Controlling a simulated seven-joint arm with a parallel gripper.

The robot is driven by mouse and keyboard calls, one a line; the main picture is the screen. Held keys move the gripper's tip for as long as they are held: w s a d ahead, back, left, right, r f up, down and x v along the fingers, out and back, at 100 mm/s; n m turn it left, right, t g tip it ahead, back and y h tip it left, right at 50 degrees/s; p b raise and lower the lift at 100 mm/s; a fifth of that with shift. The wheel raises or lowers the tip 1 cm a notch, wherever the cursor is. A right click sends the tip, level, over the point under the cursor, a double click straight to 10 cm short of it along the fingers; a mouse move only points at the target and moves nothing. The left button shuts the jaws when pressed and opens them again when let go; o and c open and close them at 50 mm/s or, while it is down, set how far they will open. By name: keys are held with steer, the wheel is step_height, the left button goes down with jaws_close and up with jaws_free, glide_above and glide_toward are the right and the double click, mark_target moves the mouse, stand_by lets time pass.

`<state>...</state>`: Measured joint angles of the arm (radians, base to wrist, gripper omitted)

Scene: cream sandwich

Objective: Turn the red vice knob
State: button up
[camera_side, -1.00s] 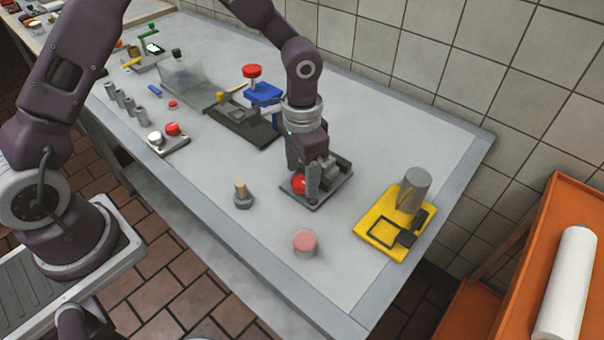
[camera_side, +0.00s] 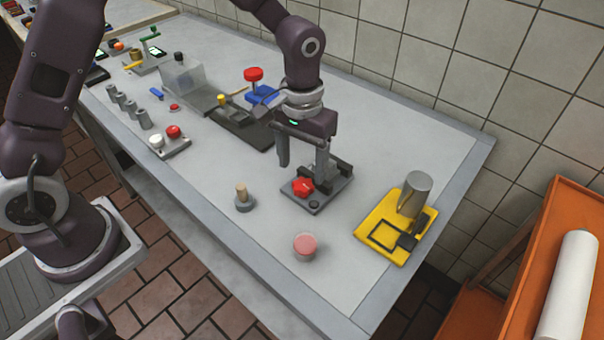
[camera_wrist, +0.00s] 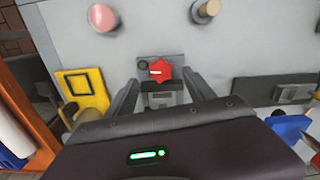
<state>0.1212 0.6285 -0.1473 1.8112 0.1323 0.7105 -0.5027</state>
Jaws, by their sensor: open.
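The red vice knob (camera_side: 303,188) is a lobed star shape at the front of a small grey vice (camera_side: 327,193) with dark jaws on a flat base plate. In the wrist view the knob (camera_wrist: 160,70) shows a pale mark on its face, with the vice body (camera_wrist: 163,98) just below it in the picture. My gripper (camera_side: 303,166) is open and empty. Its fingers are spread wide, above and behind the knob, and look clear of it. In the wrist view the knob lies between the lines of the two fingers, a little beyond their tips.
A yellow fixture (camera_side: 372,243) with a grey cylinder (camera_side: 415,190) stands to the right. A pink button (camera_side: 305,243) and a wooden peg (camera_side: 242,192) stand in front. A blue device with a red top (camera_side: 253,74) is behind left. The bench front is mostly free.

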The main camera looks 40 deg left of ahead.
mark_target(301, 185)
step_height(301, 185, down, 5)
jaws_close()
steer(key=m, duration=0.4)
steer(key=shift+a+m, duration=0.1)
steer(key=shift+m, duration=0.3)
jaws_free()
step_height(301, 185, up, 7)
steer(key=shift+r, duration=0.1)
stand_by(0.3)
